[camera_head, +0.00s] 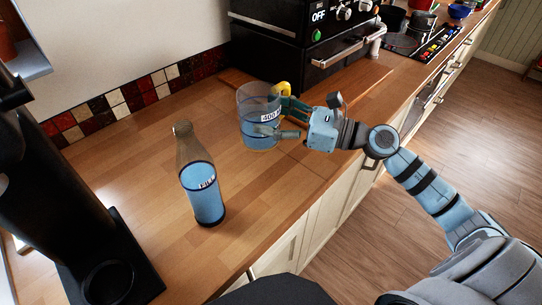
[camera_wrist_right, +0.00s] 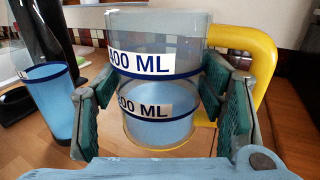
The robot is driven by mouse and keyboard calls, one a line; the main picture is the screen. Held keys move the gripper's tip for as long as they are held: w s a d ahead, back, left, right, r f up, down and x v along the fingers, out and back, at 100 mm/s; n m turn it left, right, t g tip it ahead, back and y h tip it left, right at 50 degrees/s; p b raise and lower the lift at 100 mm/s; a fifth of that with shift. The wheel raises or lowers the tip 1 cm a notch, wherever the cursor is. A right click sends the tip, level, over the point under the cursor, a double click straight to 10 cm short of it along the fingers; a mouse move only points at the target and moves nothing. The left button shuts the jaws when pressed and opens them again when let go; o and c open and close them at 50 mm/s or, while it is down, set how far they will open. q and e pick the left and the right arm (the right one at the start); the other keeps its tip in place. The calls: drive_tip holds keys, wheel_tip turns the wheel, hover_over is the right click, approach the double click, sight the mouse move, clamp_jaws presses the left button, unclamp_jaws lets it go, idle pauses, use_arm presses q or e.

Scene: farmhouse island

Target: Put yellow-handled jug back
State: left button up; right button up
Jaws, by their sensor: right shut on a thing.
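The clear jug (camera_head: 258,104) with a yellow handle (camera_head: 284,88) is upright over the wooden counter, in front of the black oven. It has a dark-ringed "400 ML" label and blue liquid inside. My right gripper (camera_head: 283,119) reaches it from the right and is shut on its body. In the right wrist view the jug (camera_wrist_right: 156,95) sits between the two green-padded fingers (camera_wrist_right: 160,108), with the yellow handle (camera_wrist_right: 265,65) at the right. I cannot tell whether its base touches the counter. My left gripper is not in view.
A glass bottle (camera_head: 205,195) with blue liquid stands on the counter (camera_head: 145,165) left of the jug. A black machine (camera_head: 45,165) is at the far left. The black oven (camera_head: 290,45) stands behind. A hob (camera_head: 405,42) is at the back right. Counter between bottle and jug is clear.

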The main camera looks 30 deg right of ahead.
wheel_tip(320, 180, down, 9)
drive_tip(key=shift+r+b, duration=0.2)
drive_tip(key=shift+b, duration=0.65)
drive_tip(key=shift+f, duration=0.15)
drive_tip(key=o, duration=1.9)
drive_tip(key=shift+o, duration=0.2)
